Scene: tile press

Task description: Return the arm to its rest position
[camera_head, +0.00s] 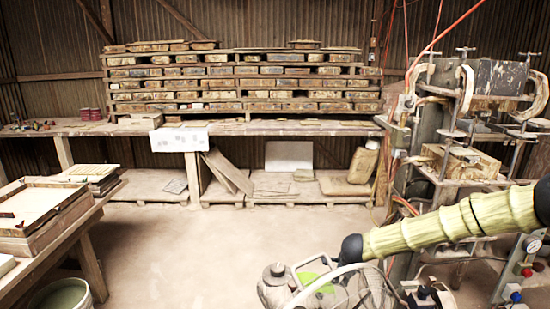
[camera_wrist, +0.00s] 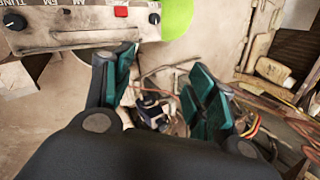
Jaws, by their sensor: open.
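My arm, in a yellow-green ribbed sleeve, reaches in from the right edge of the head view and ends at a dark joint near the bottom middle. I cannot make out my gripper's fingers there. In the wrist view my gripper (camera_wrist: 160,92) has its two teal-padded fingers spread apart with nothing held between them. Blurred clutter with wires and a small dark-blue item (camera_wrist: 152,112) shows beyond the gap. A pale panel marked with tuning letters (camera_wrist: 85,22), with a red part and black knobs, is beyond the left finger.
The tile press (camera_head: 480,120) stands at the right with hoses and clamps. A long workbench (camera_head: 300,128) with stacked moulds runs along the back wall. A side table with wooden frames (camera_head: 45,210) and a bucket (camera_head: 62,295) are at the left. The middle floor (camera_head: 180,250) is clear.

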